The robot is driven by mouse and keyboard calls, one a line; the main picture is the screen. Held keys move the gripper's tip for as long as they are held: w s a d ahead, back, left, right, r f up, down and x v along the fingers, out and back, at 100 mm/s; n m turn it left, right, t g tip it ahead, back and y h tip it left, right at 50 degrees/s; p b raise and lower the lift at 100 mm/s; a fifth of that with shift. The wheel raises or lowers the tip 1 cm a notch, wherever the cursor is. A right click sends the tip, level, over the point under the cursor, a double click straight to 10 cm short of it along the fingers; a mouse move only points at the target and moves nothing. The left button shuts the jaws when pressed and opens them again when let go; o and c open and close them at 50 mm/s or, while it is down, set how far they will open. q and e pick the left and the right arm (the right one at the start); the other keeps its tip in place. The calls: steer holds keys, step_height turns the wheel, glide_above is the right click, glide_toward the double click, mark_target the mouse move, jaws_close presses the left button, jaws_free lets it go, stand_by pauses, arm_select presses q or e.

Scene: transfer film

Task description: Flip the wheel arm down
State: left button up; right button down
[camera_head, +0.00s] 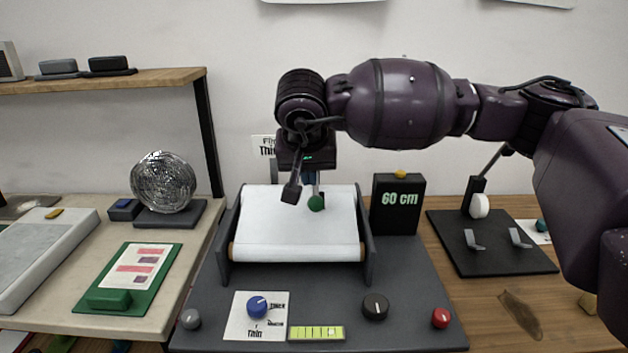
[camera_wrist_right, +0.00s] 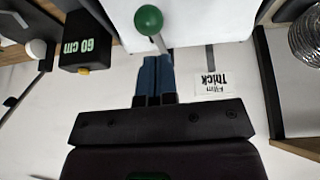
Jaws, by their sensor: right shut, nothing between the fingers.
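A grey machine (camera_head: 410,280) stands in the middle with a white film sheet (camera_head: 285,240) over its bed. A green ball (camera_head: 316,203) sits on a thin pale rod at the film's far part; the ball (camera_wrist_right: 148,19) and rod also show in the right wrist view. My right gripper (camera_head: 309,181) points down just behind the ball. Its blue fingers (camera_wrist_right: 155,60) are shut with nothing between them, close to the rod; I cannot tell whether they touch it. A white wheel (camera_head: 480,206) is on a black stand at the right. My left gripper is not in view.
A black "60 cm" box (camera_head: 398,205) stands right of the film. Blue (camera_head: 257,306), black (camera_head: 375,307) and red (camera_head: 441,318) knobs line the machine's front. The left table holds a wire ball (camera_head: 163,182) and a green clipboard (camera_head: 130,280). A wooden shelf (camera_head: 110,79) is at upper left.

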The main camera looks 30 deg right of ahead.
steer(key=s+v, duration=0.1)
steer(key=v, duration=0.9)
steer(key=shift+s+a+f, duration=0.2)
steer(key=shift+a+f, duration=0.15)
steer(key=shift+f, duration=0.05)
